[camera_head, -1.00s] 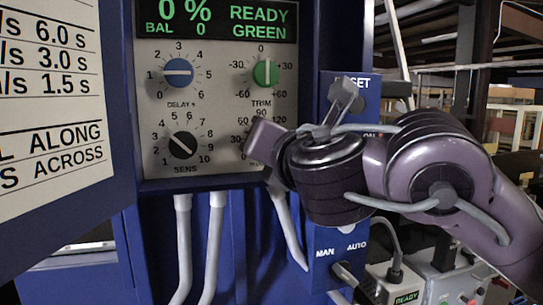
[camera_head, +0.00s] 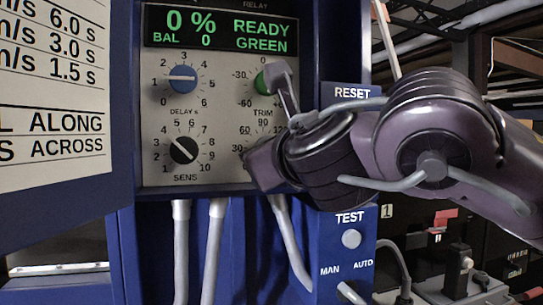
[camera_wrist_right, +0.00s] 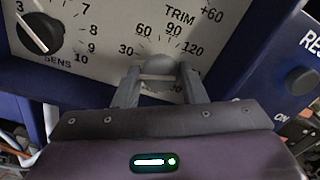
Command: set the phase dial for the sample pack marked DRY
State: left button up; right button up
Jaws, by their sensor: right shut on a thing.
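The grey dial (camera_wrist_right: 158,69) on the panel has a scale showing 30, 60, 90 and 120, below the word TRIM. My right gripper (camera_wrist_right: 159,76) is shut on this dial, one finger on each side, in the right wrist view. Its pointer setting cannot be read clearly. In the head view my right gripper (camera_head: 262,162) is at the lower right of the control panel (camera_head: 222,140) and hides the dial. My left gripper is not in view. No sample pack marked DRY is seen.
The blue delay knob (camera_head: 182,80), black SENS knob (camera_head: 184,150) and green trim knob (camera_head: 264,82) are close by. RESET and TEST (camera_head: 351,238) controls stand on the right box. A sign door (camera_head: 55,110) is at left. Conduits hang below.

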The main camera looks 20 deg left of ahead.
jog(key=shift+f+n, duration=0.25)
jog(key=shift+n, duration=0.85)
jog(key=o, duration=0.7)
jog(key=shift+o, duration=1.4)
jog(key=shift+r, duration=0.1)
jog(key=shift+s+b, duration=0.1)
jog(key=shift+b, duration=0.2)
